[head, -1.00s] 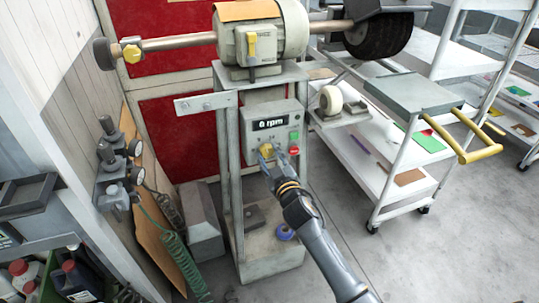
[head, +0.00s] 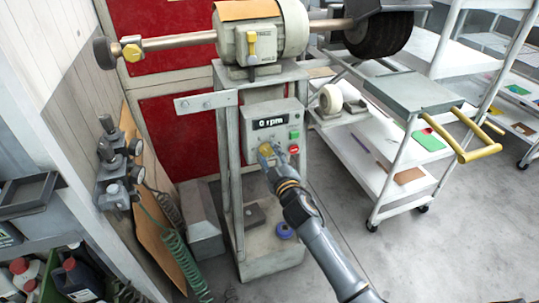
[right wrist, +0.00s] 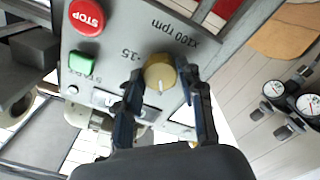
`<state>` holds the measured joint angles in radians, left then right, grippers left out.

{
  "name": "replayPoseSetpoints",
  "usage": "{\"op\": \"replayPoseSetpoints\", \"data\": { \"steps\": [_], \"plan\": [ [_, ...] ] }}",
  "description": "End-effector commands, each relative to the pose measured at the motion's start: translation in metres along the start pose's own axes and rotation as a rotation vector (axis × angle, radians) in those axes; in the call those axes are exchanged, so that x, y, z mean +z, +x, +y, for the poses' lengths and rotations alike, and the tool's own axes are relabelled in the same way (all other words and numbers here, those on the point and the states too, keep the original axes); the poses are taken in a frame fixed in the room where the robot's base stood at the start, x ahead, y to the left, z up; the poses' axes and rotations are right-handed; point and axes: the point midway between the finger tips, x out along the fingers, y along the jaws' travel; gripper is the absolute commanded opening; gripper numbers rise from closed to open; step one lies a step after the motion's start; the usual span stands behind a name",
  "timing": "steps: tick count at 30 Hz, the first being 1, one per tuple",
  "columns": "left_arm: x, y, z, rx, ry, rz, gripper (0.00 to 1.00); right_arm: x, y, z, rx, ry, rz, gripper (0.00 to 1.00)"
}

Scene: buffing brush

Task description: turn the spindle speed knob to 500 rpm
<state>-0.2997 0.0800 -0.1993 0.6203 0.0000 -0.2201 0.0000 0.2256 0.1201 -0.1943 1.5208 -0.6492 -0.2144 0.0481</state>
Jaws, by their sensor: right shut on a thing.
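The spindle speed knob (head: 265,150) is a yellow dial on the grey control panel (head: 287,113) of the buffing machine. It also shows in the right wrist view as a round yellow knob (right wrist: 160,71) with a pale pointer mark, near the printed "x100 rpm" and "15". My right gripper (head: 269,152) is shut on the knob, one finger on each side of it. The fingers hide part of the scale. The display (head: 270,123) above reads about 0 rpm. My left gripper is out of view.
The green start button (right wrist: 84,63) and red stop button (right wrist: 87,16) sit close beside the knob. The motor (head: 262,40) and its shaft are above. A white cart (head: 430,207) stands to the right. Gauges (head: 118,165) are at the left.

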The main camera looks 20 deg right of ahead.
Motion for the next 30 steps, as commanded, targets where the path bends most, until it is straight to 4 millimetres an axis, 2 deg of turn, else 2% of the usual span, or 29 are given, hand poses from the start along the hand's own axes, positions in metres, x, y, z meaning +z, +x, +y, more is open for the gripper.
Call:
{"op": "replayPoseSetpoints", "data": {
  "steps": [2,3,6,15,19,30],
  "plan": [
    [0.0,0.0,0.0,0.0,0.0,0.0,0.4,-0.001,0.0,0.001,0.001,0.001,0.002,0.07],
    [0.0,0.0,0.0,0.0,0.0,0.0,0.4,-0.001,0.0,0.001,0.001,0.001,0.002,0.44],
    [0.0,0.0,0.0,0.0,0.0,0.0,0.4,-0.001,0.0,0.001,0.001,0.001,0.002,0.61],
    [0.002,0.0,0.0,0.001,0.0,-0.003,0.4,0.0,-0.001,0.0,0.0,0.002,0.001,0.61],
    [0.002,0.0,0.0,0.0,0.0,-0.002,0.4,0.001,-0.011,-0.001,-0.001,0.002,-0.001,0.61],
    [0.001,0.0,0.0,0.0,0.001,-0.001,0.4,0.001,-0.086,-0.001,-0.002,0.002,-0.001,0.61]
  ]
}}
